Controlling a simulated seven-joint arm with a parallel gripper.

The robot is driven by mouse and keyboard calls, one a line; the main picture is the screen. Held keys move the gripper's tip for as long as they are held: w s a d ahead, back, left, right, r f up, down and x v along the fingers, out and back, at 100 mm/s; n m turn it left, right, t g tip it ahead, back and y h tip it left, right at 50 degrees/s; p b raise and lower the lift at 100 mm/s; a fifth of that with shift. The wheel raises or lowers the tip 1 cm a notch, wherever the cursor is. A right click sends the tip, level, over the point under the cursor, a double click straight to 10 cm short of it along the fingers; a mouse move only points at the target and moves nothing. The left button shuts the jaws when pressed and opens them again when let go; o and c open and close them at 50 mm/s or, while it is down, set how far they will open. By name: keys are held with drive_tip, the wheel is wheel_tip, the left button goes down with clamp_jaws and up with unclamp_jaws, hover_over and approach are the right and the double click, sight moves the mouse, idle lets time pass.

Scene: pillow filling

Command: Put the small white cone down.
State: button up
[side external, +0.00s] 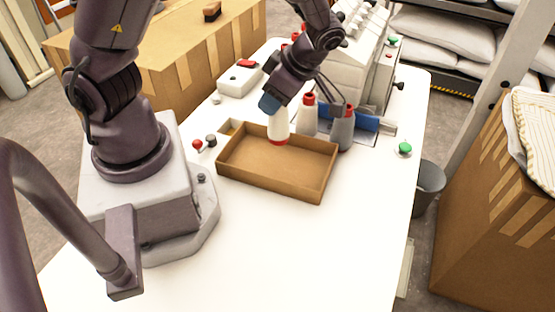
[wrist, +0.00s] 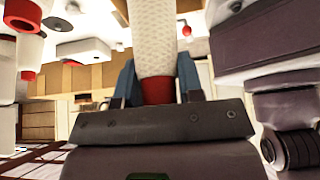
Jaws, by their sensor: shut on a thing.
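The small white cone (side external: 278,125) is held under my gripper (side external: 270,104), over the back of the brown tray (side external: 325,181). A red end shows at its bottom. In the wrist view, the cone's white textured body (wrist: 152,35) and red end (wrist: 157,91) lie between the two blue fingers of my gripper (wrist: 157,82). I cannot tell whether the red end touches the tray. My gripper is shut on the cone and hides part of it.
A white cone with a red top (side external: 308,117) and a grey one with a red top (side external: 343,130) stand behind the tray. A blue part (side external: 367,123) and a white machine (side external: 352,60) are behind them. The table front (side external: 280,250) is clear.

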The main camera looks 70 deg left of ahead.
sight(274, 129)
drive_tip(key=shift+f, duration=3.9)
drive_tip(key=o, duration=0.9)
drive_tip(key=shift+f, duration=0.1)
